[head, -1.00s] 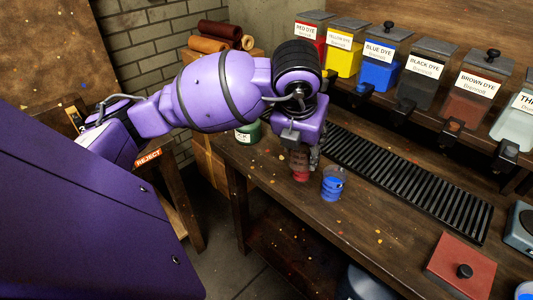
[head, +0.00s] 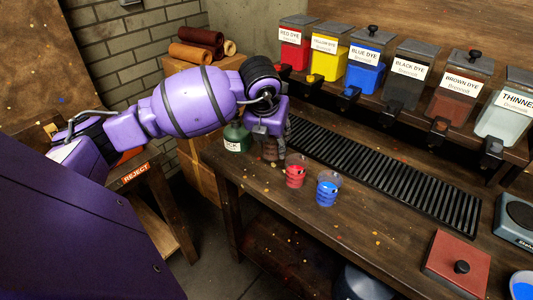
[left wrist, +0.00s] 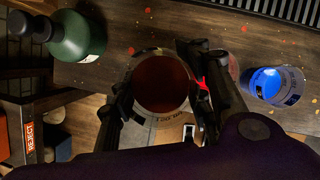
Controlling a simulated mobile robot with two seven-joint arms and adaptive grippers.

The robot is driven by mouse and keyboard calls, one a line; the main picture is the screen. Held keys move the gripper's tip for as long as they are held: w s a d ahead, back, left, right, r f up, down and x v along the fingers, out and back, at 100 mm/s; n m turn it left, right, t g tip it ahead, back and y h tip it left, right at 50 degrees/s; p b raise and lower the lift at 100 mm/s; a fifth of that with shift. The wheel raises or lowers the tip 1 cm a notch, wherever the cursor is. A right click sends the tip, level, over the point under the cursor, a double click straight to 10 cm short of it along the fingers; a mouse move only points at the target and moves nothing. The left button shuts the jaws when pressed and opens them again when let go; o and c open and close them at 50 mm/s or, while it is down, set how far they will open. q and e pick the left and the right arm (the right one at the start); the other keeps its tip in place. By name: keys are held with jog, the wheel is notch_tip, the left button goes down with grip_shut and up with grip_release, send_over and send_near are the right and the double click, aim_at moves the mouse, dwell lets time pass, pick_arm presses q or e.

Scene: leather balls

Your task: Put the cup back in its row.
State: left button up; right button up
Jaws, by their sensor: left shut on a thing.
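My left gripper (head: 271,143) is shut on a clear cup (left wrist: 161,84) with dark red-brown contents, seen from above in the left wrist view. In the head view the held cup (head: 270,152) is mostly hidden by the fingers. I cannot tell whether its base touches the bench. A cup of red dye (head: 295,172) and a cup of blue dye (head: 328,190) stand in a row to its right. The blue cup also shows in the left wrist view (left wrist: 275,86); the red one is mostly behind a finger there. My right gripper is not in view.
A green bottle (head: 236,137) stands left of the held cup, close by. A black slatted grate (head: 385,177) runs behind the cups, under the dye dispensers (head: 365,75). A red lidded box (head: 456,264) and a scale (head: 517,218) stand at the right. Bare bench lies right of the blue cup.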

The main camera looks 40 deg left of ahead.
aim_at(269, 145)
pick_arm(q)
jog(key=f, duration=0.1)
jog(key=w+a+f, duration=0.1)
jog(key=a+f, duration=0.1)
jog(key=f, duration=0.1)
jog(key=shift+w+a, duration=0.1)
jog(key=shift+w, duration=0.3)
jog(key=shift+w+a+f, duration=0.3)
jog(key=shift+a+f, duration=0.05)
jog(key=shift+f, duration=0.2)
jog(key=shift+w+a+f, duration=0.1)
jog(key=shift+f, duration=0.8)
jog(key=shift+w+a+f, duration=0.1)
jog(key=shift+f, duration=0.75)
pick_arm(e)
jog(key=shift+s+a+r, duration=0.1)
pick_arm(q)
jog(key=shift+f, duration=0.15)
jog(key=o, duration=1.4)
